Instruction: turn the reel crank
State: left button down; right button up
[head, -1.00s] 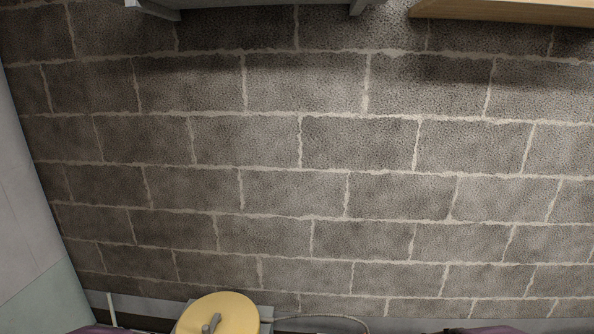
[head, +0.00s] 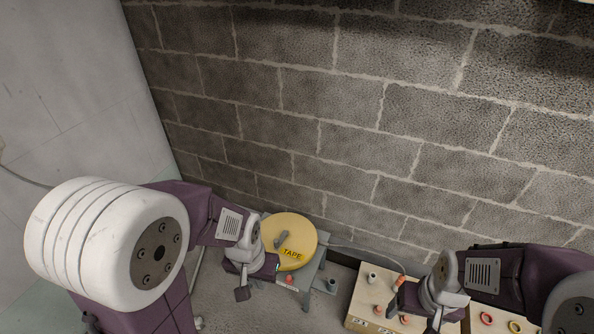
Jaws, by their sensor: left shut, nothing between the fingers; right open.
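A yellow reel (head: 300,231) with a "TAPE" label stands against the wall in the lower middle of the head view. A grey crank (head: 282,241) sits on its face. The reel is mounted on a grey stand (head: 313,272). My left gripper (head: 243,293) is shut and empty, just below and left of the reel, apart from the crank in the picture. My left arm hides the reel's lower left edge. My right gripper (head: 394,300) is open, over a wooden board to the right of the reel.
The wooden board (head: 358,318) carries a grey cylinder (head: 373,278) and small orange-red pieces. Another board at lower right holds a red ring (head: 486,318) and a yellow ring (head: 515,326). A block wall (head: 400,130) stands behind, a pale wall (head: 60,80) at left. A cable runs right from the reel.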

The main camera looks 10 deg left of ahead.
aim_at(277, 244)
jog(key=u, duration=0.75)
jog(key=i+j+u, duration=0.15)
jog(key=i+u, duration=0.15)
jog(key=i, duration=0.2)
jog(key=i+u, duration=0.3)
jog(key=i, duration=0.25)
